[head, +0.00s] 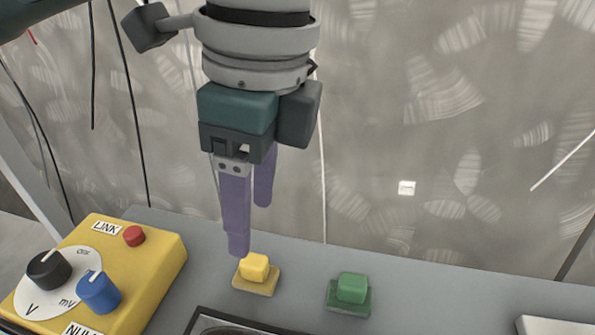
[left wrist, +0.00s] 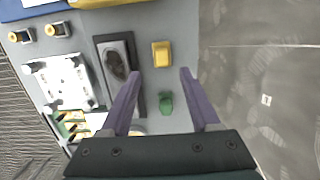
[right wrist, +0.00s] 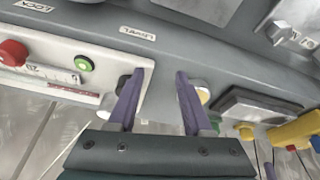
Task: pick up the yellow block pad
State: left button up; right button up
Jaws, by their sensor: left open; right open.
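The yellow block pad is a small yellow block (head: 254,267) on a darker yellow base (head: 257,284), standing on the grey panel in the head view. It also shows in the left wrist view (left wrist: 161,53), ahead of the fingers. My left gripper (head: 251,222) is open and empty, with purple fingers pointing down above and just behind the pad. In the left wrist view the left gripper (left wrist: 157,85) has its fingers spread, with the pad beyond the tips. My right gripper (right wrist: 159,75) is open and empty over another part of the panel, away from the pad.
A green block pad (head: 352,288) stands right of the yellow one. A yellow control box (head: 150,256) with knobs and a red button stands to the left. A dark framed plate (left wrist: 118,75) lies close beside the pads. A metal wall (head: 420,150) rises behind the panel.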

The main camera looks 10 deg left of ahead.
aim_at(253, 259)
pick_arm(q)
jog(key=shift+s+a+f, duration=0.1)
jog(key=shift+s+f, duration=0.05)
jog(key=shift+f, duration=0.45)
jog(key=shift+s+a+f, duration=0.1)
jog(key=shift+f, duration=0.45)
jog(key=f, duration=0.5)
jog(key=shift+w+a+f, duration=0.15)
jog(key=shift+w+a, duration=0.1)
jog(key=shift+w, duration=0.1)
grip_shut()
